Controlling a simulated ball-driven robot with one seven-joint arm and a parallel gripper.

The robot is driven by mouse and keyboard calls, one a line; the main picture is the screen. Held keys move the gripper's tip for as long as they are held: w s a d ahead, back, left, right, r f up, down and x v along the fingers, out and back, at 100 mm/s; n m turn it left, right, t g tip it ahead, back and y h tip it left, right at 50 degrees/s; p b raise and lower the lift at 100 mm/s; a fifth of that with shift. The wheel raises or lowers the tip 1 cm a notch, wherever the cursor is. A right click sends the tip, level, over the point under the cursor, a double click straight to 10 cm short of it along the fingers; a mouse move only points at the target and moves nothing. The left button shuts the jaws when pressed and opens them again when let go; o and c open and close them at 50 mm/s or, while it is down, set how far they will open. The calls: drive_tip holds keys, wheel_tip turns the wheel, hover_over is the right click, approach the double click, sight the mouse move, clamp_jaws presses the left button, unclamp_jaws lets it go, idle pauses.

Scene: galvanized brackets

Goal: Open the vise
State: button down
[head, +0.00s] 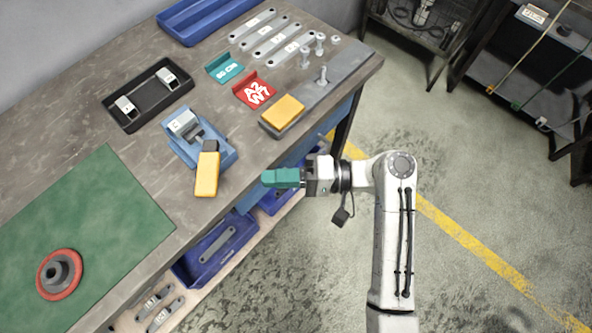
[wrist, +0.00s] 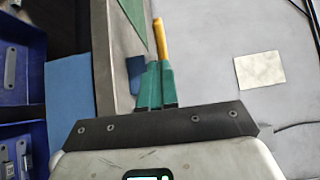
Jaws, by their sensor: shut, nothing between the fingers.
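The vise has a blue body (head: 226,153) and stands near the front edge of the workbench in the head view. A pale block-like part (head: 183,122) shows at its far end, and its yellow handle (head: 207,175) points toward the bench edge. I cannot tell how far the jaws are apart. My gripper (head: 266,178), with teal fingers, is shut and empty, off the bench edge to the right of the handle and apart from it. In the wrist view the shut fingers (wrist: 154,68) show below a yellow bar (wrist: 160,38), apparently the handle, with a blue piece (wrist: 135,72) beside them.
Blue bins (head: 197,268) sit below the bench.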

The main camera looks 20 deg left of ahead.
sight(218, 180)
drive_tip(key=p+x, duration=0.1)
drive_tip(key=x, duration=0.7)
drive_tip(key=shift+a+p, duration=0.15)
drive_tip(key=shift+p, duration=0.2)
